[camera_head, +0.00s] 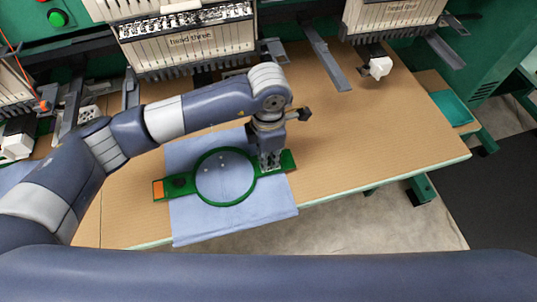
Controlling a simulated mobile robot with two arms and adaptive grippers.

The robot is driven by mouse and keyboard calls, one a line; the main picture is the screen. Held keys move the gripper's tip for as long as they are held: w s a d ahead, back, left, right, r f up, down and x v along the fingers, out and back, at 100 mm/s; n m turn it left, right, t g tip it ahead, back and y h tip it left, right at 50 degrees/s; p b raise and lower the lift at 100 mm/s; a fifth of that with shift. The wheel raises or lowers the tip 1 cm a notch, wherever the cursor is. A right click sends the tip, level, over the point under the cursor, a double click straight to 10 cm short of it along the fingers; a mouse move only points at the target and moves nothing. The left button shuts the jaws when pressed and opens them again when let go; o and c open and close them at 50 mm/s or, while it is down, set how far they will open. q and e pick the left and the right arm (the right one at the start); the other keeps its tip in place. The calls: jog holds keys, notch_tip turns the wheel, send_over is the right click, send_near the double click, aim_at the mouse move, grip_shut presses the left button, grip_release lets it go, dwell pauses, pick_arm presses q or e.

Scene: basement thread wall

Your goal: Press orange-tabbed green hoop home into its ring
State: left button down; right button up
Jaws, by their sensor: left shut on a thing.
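The green hoop (201,196) is a flat ring with a tab on each side. It lies over a folded blue cloth (262,205) on the tabletop. Its left tab carries an orange patch (158,190). My left gripper (270,164) points down and is shut on the hoop's right tab. The gripper covers part of that tab. I cannot tell a separate lower ring from the hoop here, nor how deep the hoop sits. My right gripper is not in view; an arm link of mine crosses the bottom of the picture.
The brown table (370,130) is clear to the right of the cloth. Embroidery heads (190,40) stand along the back, with grey arms reaching over the table. A small white piece (380,67) hangs at the back right. A teal tray (452,108) sits beyond the right edge.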

pick_arm(q)
jog(key=shift+b, duration=0.3)
dwell(0.5)
jog(key=shift+f+b, duration=0.4)
jog(key=shift+b, duration=0.1)
dwell(0.4)
jog(key=c, duration=1.6)
grip_release()
